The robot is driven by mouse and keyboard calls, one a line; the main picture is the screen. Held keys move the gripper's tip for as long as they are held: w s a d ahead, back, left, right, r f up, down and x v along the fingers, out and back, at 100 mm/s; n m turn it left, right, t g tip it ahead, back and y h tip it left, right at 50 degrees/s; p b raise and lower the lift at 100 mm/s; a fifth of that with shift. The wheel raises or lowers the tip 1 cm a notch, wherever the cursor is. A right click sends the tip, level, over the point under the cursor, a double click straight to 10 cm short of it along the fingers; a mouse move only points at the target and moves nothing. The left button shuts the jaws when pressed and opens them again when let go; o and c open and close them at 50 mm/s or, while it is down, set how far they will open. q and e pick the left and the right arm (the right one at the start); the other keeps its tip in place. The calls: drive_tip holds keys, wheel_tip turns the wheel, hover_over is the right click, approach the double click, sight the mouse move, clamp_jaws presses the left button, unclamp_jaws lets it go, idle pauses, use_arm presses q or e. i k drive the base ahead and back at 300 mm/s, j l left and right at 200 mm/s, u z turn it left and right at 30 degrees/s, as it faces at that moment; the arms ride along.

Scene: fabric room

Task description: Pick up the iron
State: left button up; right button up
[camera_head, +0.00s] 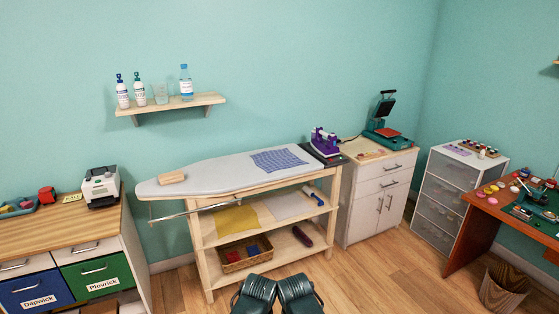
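The iron (325,143) is purple and white. It stands on a dark rest (325,158) at the right end of the ironing board (215,177), and its handle faces up. The board is grey, on a wooden frame with shelves. Two dark green parts of my own arms show at the bottom centre, well in front of the board and apart from the iron. No gripper fingers can be made out on them.
A blue checked cloth (279,160) and a wooden block (172,177) lie on the board. A white cabinet (374,201) with a heat press (384,131) stands right of the iron. Drawers (452,196) and a desk stand farther right. Wooden floor is bare in front.

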sight(324, 148)
drive_tip(key=i+z, duration=0.15)
drive_tip(key=i, duration=0.35)
drive_tip(key=i+j+z, duration=0.2)
drive_tip(key=i, duration=0.25)
drive_tip(key=i+z, duration=0.15)
drive_tip(key=i, duration=0.35)
drive_tip(key=i+j+z, duration=0.2)
drive_tip(key=i, duration=0.25)
drive_tip(key=i+j+z, duration=0.15)
drive_tip(key=i+j, duration=0.2)
drive_tip(key=i, duration=0.05)
